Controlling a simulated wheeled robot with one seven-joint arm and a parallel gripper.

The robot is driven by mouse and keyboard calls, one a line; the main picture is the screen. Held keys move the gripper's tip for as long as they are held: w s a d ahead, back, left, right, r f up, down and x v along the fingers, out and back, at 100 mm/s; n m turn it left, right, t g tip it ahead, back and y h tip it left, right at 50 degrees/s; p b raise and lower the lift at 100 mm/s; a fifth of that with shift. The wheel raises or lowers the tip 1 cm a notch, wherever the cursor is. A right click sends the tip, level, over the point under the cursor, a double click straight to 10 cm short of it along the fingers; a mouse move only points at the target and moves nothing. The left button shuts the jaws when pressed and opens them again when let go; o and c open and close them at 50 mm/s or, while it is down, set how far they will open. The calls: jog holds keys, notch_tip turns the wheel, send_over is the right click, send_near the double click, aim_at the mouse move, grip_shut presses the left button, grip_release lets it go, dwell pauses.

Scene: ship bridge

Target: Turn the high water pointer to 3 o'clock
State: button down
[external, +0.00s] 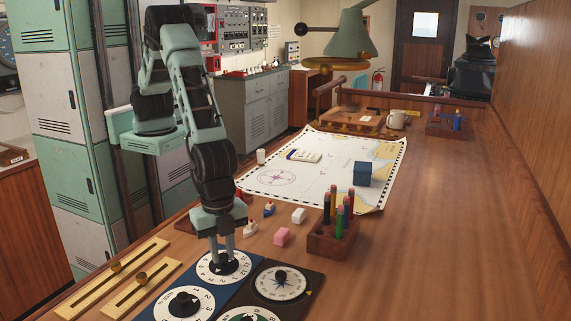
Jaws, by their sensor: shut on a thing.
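My gripper (223,257) points straight down over a white numbered dial (205,272) on a blue panel at the front of the desk. It is shut on the black pointer (221,268) at this dial's centre. The fingers hide part of the pointer, so its exact direction is hard to tell. A second white numbered dial (176,311) with a black knob (184,302) lies nearer on a blue panel. The dials' name labels are too small to read, so I cannot tell which one is marked high water.
A compass-like dial (268,292) on a black panel is close on the right, with a green dial (238,319) below it. Brass sliders (121,267) lie left. The desk's right side is clear.

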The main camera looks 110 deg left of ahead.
aim_at(223, 255)
jog(key=c, duration=1.3)
grip_release()
jog(key=shift+o, duration=0.2)
jog(key=shift+r, duration=0.1)
notch_tip(223, 255, up, 17)
jog(key=b, duration=0.3)
jog(key=shift+r+b, duration=0.15)
jog(key=shift+b, duration=0.25)
